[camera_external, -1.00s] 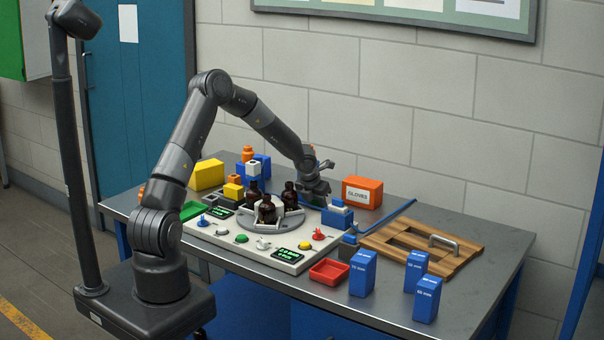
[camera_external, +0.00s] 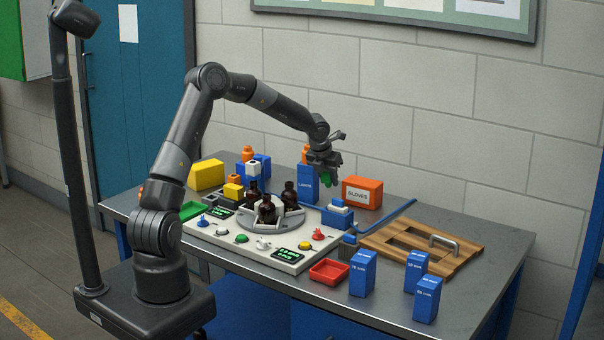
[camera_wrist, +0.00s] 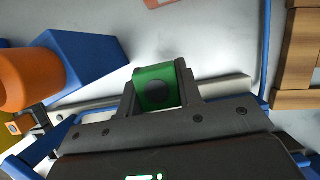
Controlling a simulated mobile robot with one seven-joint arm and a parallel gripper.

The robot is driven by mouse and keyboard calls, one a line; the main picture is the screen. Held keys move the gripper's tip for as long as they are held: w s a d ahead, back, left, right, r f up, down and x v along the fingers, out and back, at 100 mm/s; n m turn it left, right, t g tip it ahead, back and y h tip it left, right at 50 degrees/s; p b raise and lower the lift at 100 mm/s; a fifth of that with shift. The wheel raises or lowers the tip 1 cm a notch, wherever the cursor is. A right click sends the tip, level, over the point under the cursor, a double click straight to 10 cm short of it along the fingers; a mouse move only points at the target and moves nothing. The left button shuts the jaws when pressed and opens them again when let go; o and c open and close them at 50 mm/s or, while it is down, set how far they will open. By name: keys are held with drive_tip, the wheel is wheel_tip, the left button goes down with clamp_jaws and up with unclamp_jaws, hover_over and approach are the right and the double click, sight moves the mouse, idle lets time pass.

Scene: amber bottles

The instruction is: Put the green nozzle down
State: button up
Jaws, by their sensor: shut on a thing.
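My gripper (camera_external: 324,172) is shut on the green nozzle (camera_external: 327,179) and holds it in the air above the back part of the table. In the wrist view the green nozzle (camera_wrist: 155,88) sits between the two dark fingers (camera_wrist: 157,90), with a dark round spot on its face. In the external view the nozzle is small and partly hidden by the fingers. The grey table (camera_external: 455,222) lies below, and the nozzle is apart from it.
A blue box (camera_external: 307,187) stands close left of the gripper, and an orange gloves box (camera_external: 362,192) stands right. Amber bottles (camera_external: 267,210) stand on a round holder in front. A wooden board (camera_external: 400,240) with a handle lies right. A red tray (camera_external: 329,272) is at the front.

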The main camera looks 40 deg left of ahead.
drive_tip(key=w+d+r, duration=0.1)
drive_tip(key=w+d, duration=0.2)
drive_tip(key=d, duration=1)
drive_tip(key=w+d, duration=0.2)
drive_tip(key=d, duration=1.1)
hover_over(397, 211)
drive_tip(key=s, duration=0.1)
drive_tip(key=f, duration=0.6)
drive_tip(key=shift+s+f, duration=0.2)
drive_tip(key=shift+f, duration=2.1)
drive_tip(key=shift+f, duration=0.1)
drive_tip(key=o, duration=1)
